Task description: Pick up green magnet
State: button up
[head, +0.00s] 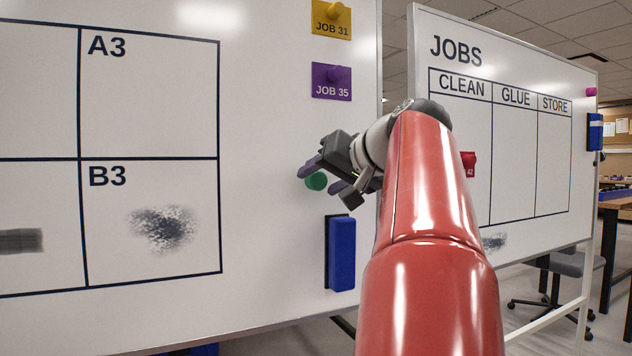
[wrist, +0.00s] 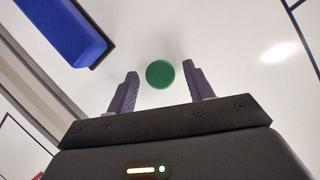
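The green magnet (head: 316,181) is a small round disc on the near whiteboard, to the right of the B3 square and above a blue eraser. In the wrist view the green magnet (wrist: 160,74) lies between and slightly beyond the two purple fingertips, with a gap on each side. My gripper (head: 330,178) is open and close to the board, its fingers to either side of the magnet. In the wrist view my gripper (wrist: 160,80) holds nothing. My arm hides part of the board's right edge in the head view.
A blue eraser (head: 341,253) is on the board just below my gripper; it also shows in the wrist view (wrist: 62,30). Yellow (head: 331,20) and purple (head: 331,82) job cards with magnets are above. A second whiteboard (head: 520,150) stands behind at right, with a red card (head: 469,164).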

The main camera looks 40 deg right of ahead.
jog(key=c, duration=0.9)
jog(key=shift+o, duration=0.2)
jog(key=shift+s+r+p, duration=0.2)
jog(key=shift+r+p, duration=0.3)
